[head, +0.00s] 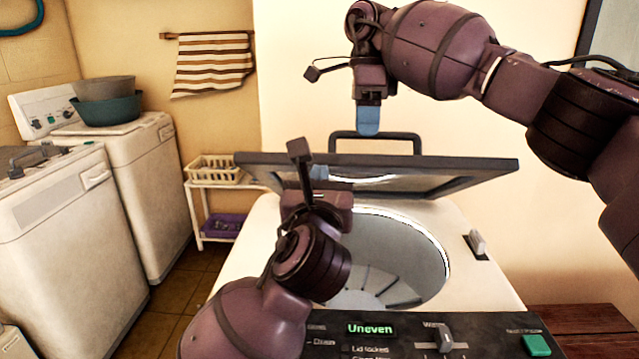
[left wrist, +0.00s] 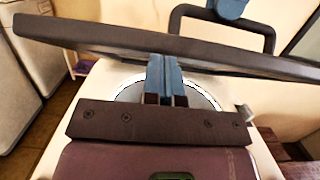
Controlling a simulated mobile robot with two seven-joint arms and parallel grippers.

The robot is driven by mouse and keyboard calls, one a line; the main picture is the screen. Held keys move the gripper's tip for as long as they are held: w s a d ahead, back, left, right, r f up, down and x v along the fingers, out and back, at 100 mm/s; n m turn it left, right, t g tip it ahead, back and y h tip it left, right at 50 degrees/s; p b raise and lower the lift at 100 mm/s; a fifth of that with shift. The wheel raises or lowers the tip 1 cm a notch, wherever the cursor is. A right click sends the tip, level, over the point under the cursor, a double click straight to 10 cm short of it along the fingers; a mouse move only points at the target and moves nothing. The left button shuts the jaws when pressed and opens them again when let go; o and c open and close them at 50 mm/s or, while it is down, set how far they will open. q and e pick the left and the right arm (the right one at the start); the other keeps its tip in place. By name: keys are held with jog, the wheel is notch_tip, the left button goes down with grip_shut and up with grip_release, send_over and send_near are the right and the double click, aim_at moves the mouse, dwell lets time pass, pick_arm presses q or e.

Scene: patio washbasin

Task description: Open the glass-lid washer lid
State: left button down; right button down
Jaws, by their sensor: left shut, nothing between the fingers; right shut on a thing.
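The washer (head: 250,235) stands in front of me with its round drum opening (head: 425,250) in view. Its dark-framed glass lid (head: 470,168) is raised and tilted above the opening, and also shows in the left wrist view (left wrist: 90,38). A dark loop handle (head: 415,138) stands up from the lid's far side. My right gripper (head: 368,122) comes from above and is shut on the handle's top bar. My left gripper (head: 318,172) is shut and empty, its blue fingertips (left wrist: 164,72) at the lid's near edge; I cannot tell whether they touch it.
The control panel (head: 400,340) reads "Uneven" at the washer's front. Two white machines (head: 60,220) stand at the left, one bearing bowls (head: 107,108). A low shelf (head: 200,215) holds a basket (head: 215,168). A wooden bench (head: 590,325) is at the lower right.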

pick_arm(q)
jog(key=shift+f, duration=0.1)
pick_arm(e)
jog(key=shift+w+d+f, duration=0.1)
jog(key=shift+w+f, duration=0.1)
jog(key=shift+f, duration=0.4)
pick_arm(q)
jog(key=shift+w+r, duration=0.6)
jog(key=shift+r, duration=0.25)
jog(key=shift+w+a+r, duration=0.15)
jog(key=shift+w+r, duration=0.1)
jog(key=shift+w, duration=0.1)
pick_arm(e)
jog(key=shift+a, duration=0.2)
pick_arm(q)
jog(key=shift+w, duration=0.1)
pick_arm(e)
jog(key=c, duration=1.4)
grip_release()
jog(key=o, duration=0.3)
jog(key=shift+w+d, duration=0.1)
jog(key=shift+w, duration=0.15)
pick_arm(q)
jog(key=shift+w+f, duration=0.1)
pick_arm(e)
notch_tip(320, 180, up, 7)
jog(key=w, duration=0.1)
jog(key=shift+w+r, duration=0.2)
jog(key=shift+w, duration=0.05)
